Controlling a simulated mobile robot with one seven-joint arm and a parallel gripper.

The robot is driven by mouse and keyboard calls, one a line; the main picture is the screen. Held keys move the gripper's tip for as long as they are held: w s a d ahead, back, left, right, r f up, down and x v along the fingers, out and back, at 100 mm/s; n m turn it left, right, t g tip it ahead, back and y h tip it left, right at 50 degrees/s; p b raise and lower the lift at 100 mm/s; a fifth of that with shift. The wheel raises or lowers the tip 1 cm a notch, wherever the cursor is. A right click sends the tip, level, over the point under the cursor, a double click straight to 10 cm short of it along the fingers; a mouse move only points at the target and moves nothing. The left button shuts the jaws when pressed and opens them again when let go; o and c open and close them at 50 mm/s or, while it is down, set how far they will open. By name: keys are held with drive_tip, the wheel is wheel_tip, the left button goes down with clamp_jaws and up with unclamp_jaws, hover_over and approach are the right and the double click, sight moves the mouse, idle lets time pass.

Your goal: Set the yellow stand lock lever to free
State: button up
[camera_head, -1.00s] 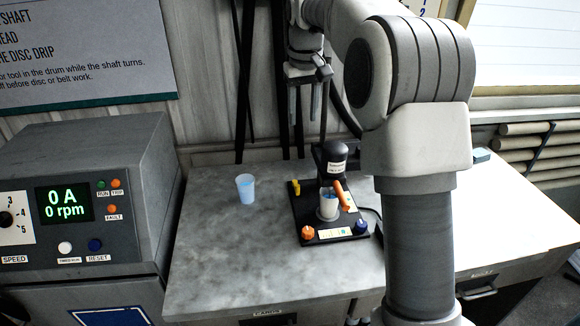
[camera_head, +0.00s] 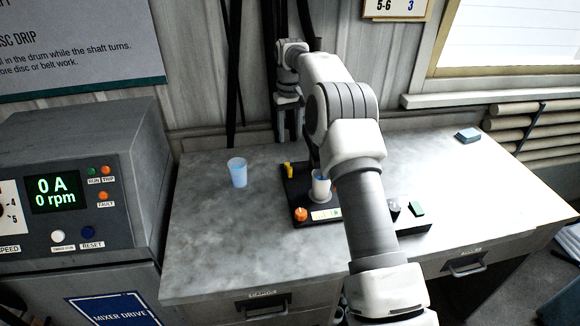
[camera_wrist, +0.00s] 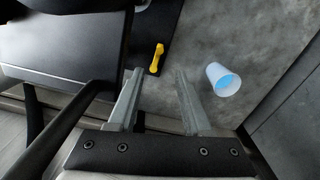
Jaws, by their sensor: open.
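The yellow stand lock lever (camera_head: 288,168) stands at the back left of the black stand base (camera_head: 297,190) on the bench. It also shows in the wrist view (camera_wrist: 156,60), upright in the picture, just beyond the gap between my fingertips. My gripper (camera_head: 290,138) is open and empty, behind and above the lever in the head view. Its two fingers (camera_wrist: 158,75) show apart in the wrist view. A white cup (camera_head: 321,188) stands on the base, and an orange knob (camera_head: 301,214) is at its front left. My arm hides the stand's upper part and right side.
A translucent blue cup (camera_head: 238,173) stands left of the stand; it lies right of my fingers in the wrist view (camera_wrist: 224,80). A grey control box (camera_head: 75,185) reads 0 A, 0 rpm. Bare bench (camera_head: 205,240) lies front left. Dark vertical bars (camera_head: 235,75) stand behind.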

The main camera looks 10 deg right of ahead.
sight(289, 167)
wheel_tip(289, 167, down, 12)
drive_tip(key=shift+f, duration=0.15)
idle(0.3)
clamp_jaws()
